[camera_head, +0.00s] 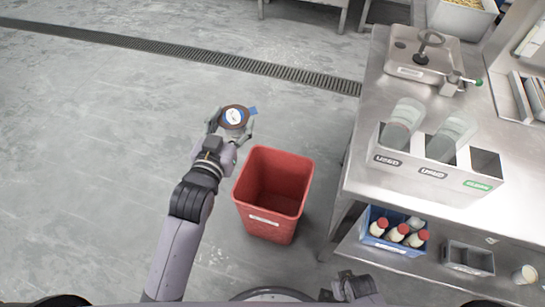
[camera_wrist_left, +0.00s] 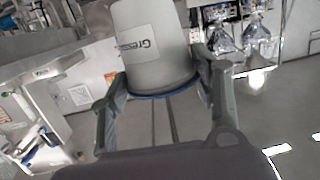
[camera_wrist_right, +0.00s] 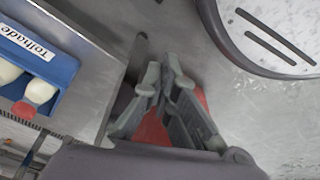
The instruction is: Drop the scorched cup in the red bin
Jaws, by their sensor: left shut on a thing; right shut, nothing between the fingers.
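The cup (camera_head: 236,117) is in my left gripper (camera_head: 232,125); from above it shows a round brown top with white and blue marks. In the left wrist view the cup (camera_wrist_left: 153,45) is grey with printed letters and a blue edge, between the fingers of my left gripper (camera_wrist_left: 160,95). The red bin (camera_head: 264,222) stands on the floor, open and seemingly empty. The cup is beside the bin in the head view, up and left of its opening. My right gripper (camera_wrist_right: 165,85) is shut and empty; the red bin (camera_wrist_right: 152,130) shows partly behind it.
A steel table (camera_head: 345,190) stands right of the bin. On it are a metal device (camera_head: 425,55) and a rack (camera_head: 430,180) with USED and CLEAN labels. A blue crate (camera_head: 395,242) of bottles sits on the lower shelf. Floor left of the bin is clear.

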